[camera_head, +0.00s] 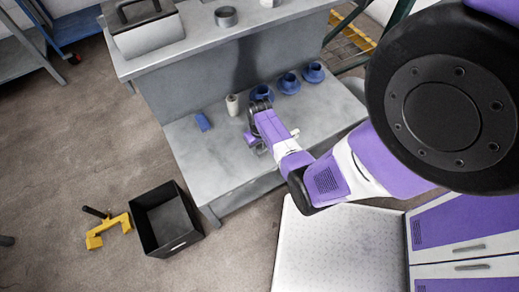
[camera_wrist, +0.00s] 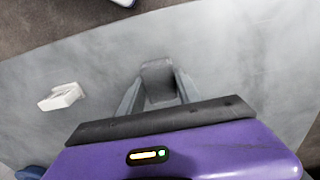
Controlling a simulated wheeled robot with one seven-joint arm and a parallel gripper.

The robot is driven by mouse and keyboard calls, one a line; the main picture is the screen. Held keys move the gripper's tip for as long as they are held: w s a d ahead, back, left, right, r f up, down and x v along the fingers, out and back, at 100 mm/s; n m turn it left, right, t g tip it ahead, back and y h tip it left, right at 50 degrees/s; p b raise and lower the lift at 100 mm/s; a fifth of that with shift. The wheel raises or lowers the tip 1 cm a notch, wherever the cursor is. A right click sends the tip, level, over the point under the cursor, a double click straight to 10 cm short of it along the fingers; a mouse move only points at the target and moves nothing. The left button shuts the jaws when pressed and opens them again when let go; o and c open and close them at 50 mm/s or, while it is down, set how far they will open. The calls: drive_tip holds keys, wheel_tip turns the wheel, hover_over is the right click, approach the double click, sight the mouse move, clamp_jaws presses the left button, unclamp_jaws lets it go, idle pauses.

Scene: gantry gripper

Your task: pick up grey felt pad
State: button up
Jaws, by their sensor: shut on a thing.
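The grey felt pad (camera_wrist: 158,82) shows in the wrist view as a small dark grey block between the two fingertips. My gripper (camera_wrist: 158,95) is shut on it, one finger on each side. I cannot tell whether the pad touches the grey bench surface (camera_wrist: 225,55) or is just above it. In the head view my gripper (camera_head: 257,147) is low over the lower bench top (camera_head: 215,160), near its middle. The pad cannot be made out clearly there.
A blue block (camera_head: 203,121), a white cylinder (camera_head: 232,104) and blue cups on saucers (camera_head: 289,84) stand behind my gripper. A small white piece (camera_wrist: 62,97) lies beside it. A black bin (camera_head: 148,230) and a yellow item (camera_head: 108,230) are on the floor. The bench's left front is clear.

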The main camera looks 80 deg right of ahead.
sight(259, 148)
wheel_tip(259, 148, up, 20)
drive_tip(key=p, duration=0.3)
drive_tip(key=shift+p, duration=0.4)
